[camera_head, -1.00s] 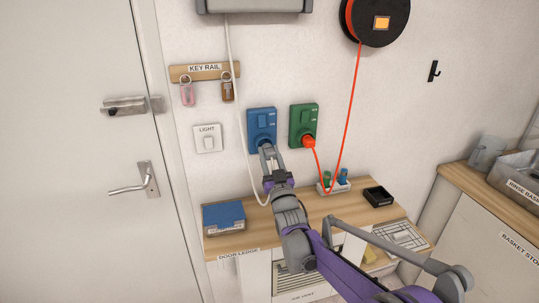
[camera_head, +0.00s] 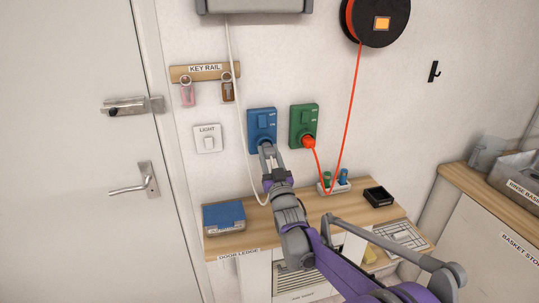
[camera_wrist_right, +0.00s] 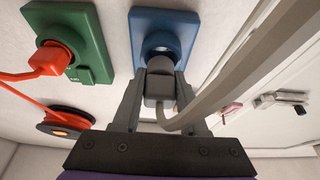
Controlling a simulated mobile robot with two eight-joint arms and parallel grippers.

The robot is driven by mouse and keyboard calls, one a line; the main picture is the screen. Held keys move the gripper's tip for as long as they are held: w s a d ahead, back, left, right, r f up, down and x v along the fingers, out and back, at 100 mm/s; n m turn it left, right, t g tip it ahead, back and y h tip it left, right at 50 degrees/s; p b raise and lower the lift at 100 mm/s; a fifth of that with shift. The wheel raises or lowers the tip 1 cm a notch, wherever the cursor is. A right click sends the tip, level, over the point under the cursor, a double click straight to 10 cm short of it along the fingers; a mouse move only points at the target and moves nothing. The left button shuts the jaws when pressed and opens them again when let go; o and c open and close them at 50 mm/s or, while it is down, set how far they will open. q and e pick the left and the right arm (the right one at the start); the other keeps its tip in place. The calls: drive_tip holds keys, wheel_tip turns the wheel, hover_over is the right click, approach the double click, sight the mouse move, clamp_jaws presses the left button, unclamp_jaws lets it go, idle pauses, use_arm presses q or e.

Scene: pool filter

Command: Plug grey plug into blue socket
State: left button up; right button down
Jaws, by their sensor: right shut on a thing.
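The blue socket (camera_head: 261,124) is mounted on the wall, left of the green one; it also shows at the top of the right wrist view (camera_wrist_right: 181,24). My right gripper (camera_head: 267,150) is just below and in front of the blue socket's lower part. In the wrist view its fingers (camera_wrist_right: 158,92) are shut on the grey plug (camera_wrist_right: 158,82), with a pale cable trailing from it. The plug's front overlaps the socket's round recess, part of which shows dark beyond it. I cannot tell whether the plug is in or just short of it. My left gripper is not in view.
The green socket (camera_head: 303,121) holds a red plug (camera_head: 308,141) with a red cable running to a reel (camera_head: 376,20). The wooden ledge (camera_head: 290,221) below carries a blue box (camera_head: 223,217) and a black tray (camera_head: 378,196). A light switch (camera_head: 208,138) is left of the blue socket.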

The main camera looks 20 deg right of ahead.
drive_tip(key=shift+w+d, duration=0.1)
drive_tip(key=shift+w, duration=0.55)
drive_tip(key=shift+s, duration=0.2)
drive_tip(key=shift+s, duration=0.4)
idle(0.8)
drive_tip(key=shift+w, duration=0.65)
drive_tip(key=shift+s, duration=0.2)
idle(0.4)
drive_tip(key=shift+s, duration=0.4)
drive_tip(key=shift+w+r+p, duration=0.1)
drive_tip(key=shift+w+p, duration=0.25)
drive_tip(key=shift+w, duration=0.3)
idle(1.0)
